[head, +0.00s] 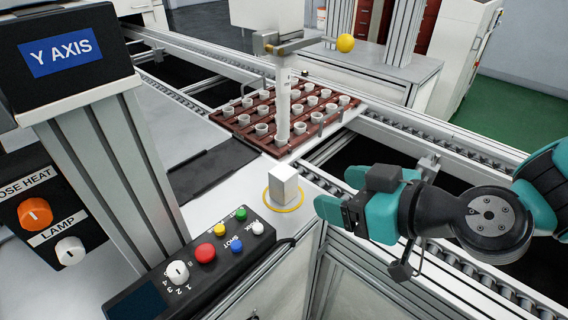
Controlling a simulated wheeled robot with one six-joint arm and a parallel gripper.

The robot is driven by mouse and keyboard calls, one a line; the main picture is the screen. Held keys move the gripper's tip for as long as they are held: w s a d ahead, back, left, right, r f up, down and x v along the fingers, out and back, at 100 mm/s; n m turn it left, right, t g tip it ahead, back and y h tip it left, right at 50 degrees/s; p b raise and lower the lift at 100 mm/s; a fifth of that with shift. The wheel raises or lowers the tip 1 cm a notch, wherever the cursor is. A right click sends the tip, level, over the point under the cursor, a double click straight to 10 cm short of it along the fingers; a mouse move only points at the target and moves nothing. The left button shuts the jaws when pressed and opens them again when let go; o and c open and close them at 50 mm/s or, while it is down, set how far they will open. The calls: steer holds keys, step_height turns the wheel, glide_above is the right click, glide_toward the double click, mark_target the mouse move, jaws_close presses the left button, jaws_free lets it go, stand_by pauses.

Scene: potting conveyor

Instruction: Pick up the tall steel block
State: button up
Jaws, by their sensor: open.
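The tall steel block (283,184) stands upright on the light table top, inside a yellow ring (283,203) marked around its base. It is pale grey and box-shaped, taller than it is wide. My gripper (318,205) is at the right of the block, with its teal fingers pointing left toward it. A gap shows between the fingers and the block in the picture. The gripper is open and holds nothing that I can see. The finger nearer the camera hides much of the space between the fingers.
A control box (205,262) with coloured buttons lies in front of the block. A grey column (120,160) stands at the left. A brown tray (338,107) of small white pots sits behind on the roller conveyor (430,135), under a white vertical tube (283,100).

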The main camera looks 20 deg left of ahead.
mark_target(291, 178)
steer(key=p+x, duration=0.2)
steer(key=x, duration=0.5)
steer(key=shift+s, duration=0.1)
steer(key=p+x, duration=0.2)
steer(key=x, duration=0.3)
steer(key=shift+d, duration=0.15)
steer(key=shift+w+a+f+p, duration=0.2)
steer(key=shift+w+a+p, duration=0.1)
steer(key=shift+w, duration=0.05)
steer(key=shift+c, duration=0.2)
steer(key=c, duration=1.1)
steer(key=shift+c, duration=0.2)
steer(key=shift+r, duration=0.15)
